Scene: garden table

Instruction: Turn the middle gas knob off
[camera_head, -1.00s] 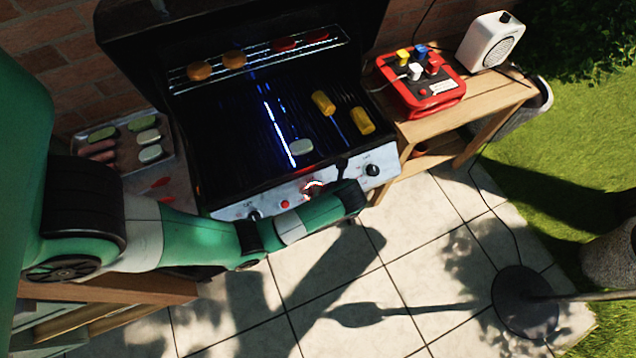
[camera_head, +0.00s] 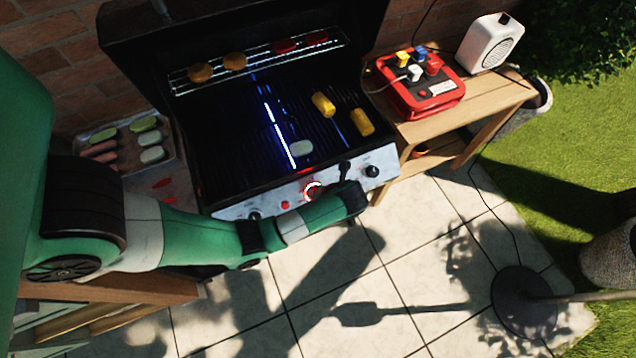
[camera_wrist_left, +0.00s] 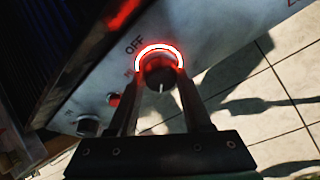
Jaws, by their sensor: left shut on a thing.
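The middle gas knob is a dark round knob (camera_wrist_left: 160,70) in the left wrist view, inside a glowing red-white ring. That ring also shows in the head view (camera_head: 313,190). A white mark on the knob points down in the wrist picture, while the "OFF" label (camera_wrist_left: 135,45) is at its upper left. My left gripper (camera_wrist_left: 161,80) is shut on the knob, one finger on each side. In the head view, my forearm hides part of the panel below the ring. My right gripper is not in view.
The grill panel has a left knob (camera_head: 254,217), a right knob (camera_head: 372,171) and a red button (camera_head: 285,204). Food lies on the grate (camera_head: 230,130) and rack. A wooden side table (camera_head: 480,112) holds a red box (camera_head: 425,90) and white speaker (camera_head: 490,42).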

